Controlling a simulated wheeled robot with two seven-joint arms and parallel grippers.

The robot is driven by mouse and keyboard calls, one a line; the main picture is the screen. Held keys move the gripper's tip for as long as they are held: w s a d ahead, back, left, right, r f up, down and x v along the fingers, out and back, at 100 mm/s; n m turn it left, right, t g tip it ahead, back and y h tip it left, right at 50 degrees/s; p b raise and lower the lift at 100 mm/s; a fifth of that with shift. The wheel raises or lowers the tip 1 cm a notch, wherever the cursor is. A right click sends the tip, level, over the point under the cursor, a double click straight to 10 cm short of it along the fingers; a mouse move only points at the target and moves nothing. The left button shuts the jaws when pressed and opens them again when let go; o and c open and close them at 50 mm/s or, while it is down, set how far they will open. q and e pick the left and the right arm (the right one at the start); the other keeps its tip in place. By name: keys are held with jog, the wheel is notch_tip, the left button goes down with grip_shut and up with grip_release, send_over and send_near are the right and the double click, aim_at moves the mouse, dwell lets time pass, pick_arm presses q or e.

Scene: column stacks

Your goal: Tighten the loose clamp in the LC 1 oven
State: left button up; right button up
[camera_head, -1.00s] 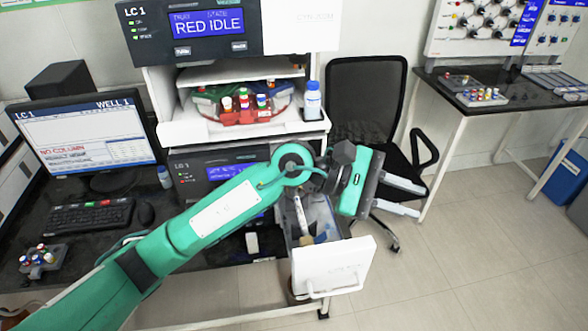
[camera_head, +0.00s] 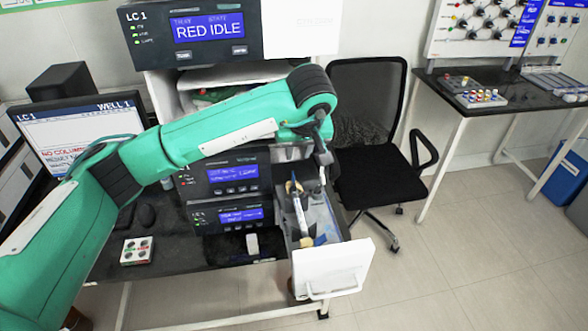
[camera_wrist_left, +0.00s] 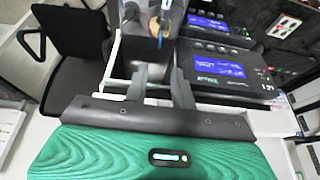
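The LC 1 stack's display panel (camera_head: 210,30) reads "RED IDLE" in the head view. Lower modules (camera_head: 225,175) carry blue screens, and they also show in the wrist view (camera_wrist_left: 215,70). Beside them a drawer-like compartment with a white front (camera_head: 330,268) stands pulled out, holding a long grey item (camera_head: 300,212) and small blue and orange parts. I cannot make out which part is the clamp. My left arm crosses above; its gripper is mostly hidden in the head view. In the wrist view my left gripper (camera_wrist_left: 160,80) is open, its fingers apart and empty. My right gripper is not in view.
A black chair (camera_head: 375,165) stands close right of the pulled-out compartment. A monitor (camera_head: 80,135) and a small white tray (camera_head: 136,251) are on the dark bench at left. A second bench (camera_head: 450,95) is at the right.

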aim_at(293, 173)
pick_arm(q)
jog(key=p+x, duration=0.3)
jog(key=x, duration=0.8)
jog(key=shift+f+p, duration=0.1)
jog(key=shift+p, duration=0.2)
jog(key=shift+c, duration=0.3)
grip_shut()
